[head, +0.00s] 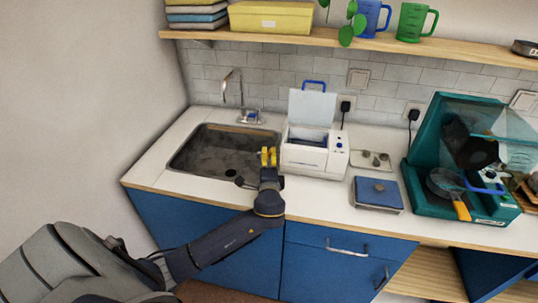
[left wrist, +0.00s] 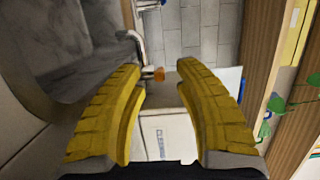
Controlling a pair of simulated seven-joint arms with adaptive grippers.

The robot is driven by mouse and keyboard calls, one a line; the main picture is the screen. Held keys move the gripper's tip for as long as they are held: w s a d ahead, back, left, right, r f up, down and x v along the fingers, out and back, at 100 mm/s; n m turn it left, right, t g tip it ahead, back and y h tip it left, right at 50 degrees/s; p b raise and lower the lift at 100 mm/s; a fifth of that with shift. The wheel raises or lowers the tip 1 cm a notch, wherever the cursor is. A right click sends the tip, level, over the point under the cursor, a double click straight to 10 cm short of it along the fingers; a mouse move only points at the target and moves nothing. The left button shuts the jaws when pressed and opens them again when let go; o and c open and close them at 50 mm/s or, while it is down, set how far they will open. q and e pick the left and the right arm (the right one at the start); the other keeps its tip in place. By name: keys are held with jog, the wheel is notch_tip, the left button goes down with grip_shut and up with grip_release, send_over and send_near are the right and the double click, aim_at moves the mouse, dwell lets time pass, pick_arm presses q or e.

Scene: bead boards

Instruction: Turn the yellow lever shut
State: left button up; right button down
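A small orange-yellow tip (left wrist: 159,74) sits at the end of a metal piece by the tap, between and beyond my fingers in the left wrist view; it may be the lever. The tap (head: 250,117) stands behind the sink (head: 215,148) in the head view; a lever is too small to make out there. A yellow handle (head: 461,210) also shows at the front of a teal machine (head: 425,185). My left gripper (head: 268,157) is open and empty, its yellow fingers (left wrist: 160,92) apart, at the sink's right side. My right gripper is not in view.
A white machine (head: 310,160) with a raised lid stands just right of my left gripper. A blue box (head: 378,192) lies on the counter (head: 340,190). A shelf (head: 290,38) with a yellow box, mugs and a plant runs above.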

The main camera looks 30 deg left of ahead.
pick_arm(q)
jog(key=shift+x, duration=1)
